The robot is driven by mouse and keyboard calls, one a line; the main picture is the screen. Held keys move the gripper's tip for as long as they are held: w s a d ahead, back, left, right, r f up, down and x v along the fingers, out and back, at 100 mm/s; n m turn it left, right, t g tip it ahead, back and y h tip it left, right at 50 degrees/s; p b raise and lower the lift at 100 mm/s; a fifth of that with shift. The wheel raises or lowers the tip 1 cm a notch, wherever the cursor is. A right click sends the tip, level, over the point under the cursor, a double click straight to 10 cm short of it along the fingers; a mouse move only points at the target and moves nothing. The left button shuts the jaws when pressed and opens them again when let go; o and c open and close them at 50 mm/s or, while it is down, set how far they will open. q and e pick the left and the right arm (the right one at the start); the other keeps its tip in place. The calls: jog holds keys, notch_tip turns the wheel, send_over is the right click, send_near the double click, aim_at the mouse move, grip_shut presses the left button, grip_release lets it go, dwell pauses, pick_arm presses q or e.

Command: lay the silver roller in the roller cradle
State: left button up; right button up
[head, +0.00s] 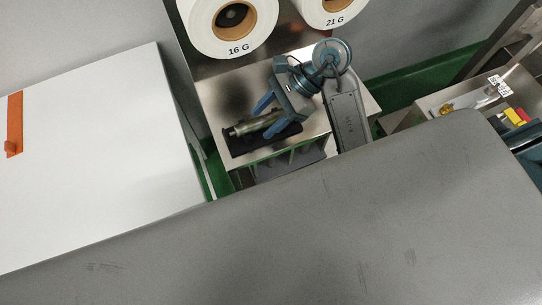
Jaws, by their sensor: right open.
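The silver roller (243,128) lies lengthwise on the black roller cradle (262,145), on a steel shelf. Its right part is partly hidden by my gripper. I cannot tell whether it is fully seated. My right gripper (261,125) has blue fingers and is open, with one finger on each side of the roller. Whether the fingers touch it is too small to tell.
Two large white reels, marked 16 G (203,42) and 21 G (319,15), hang behind the shelf (222,92). A white cabinet (100,150) with an orange strip stands left. A steel surface with a yellow-and-red item (516,117) is at right.

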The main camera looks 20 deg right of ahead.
jog(key=s+a+r+p, duration=0.1)
jog(key=s+a+p, duration=0.3)
jog(key=s, duration=0.8)
jog(key=shift+s+r+p, duration=0.15)
jog(key=shift+s+p, duration=0.1)
jog(key=shift+p, duration=0.15)
jog(key=shift+a, duration=0.1)
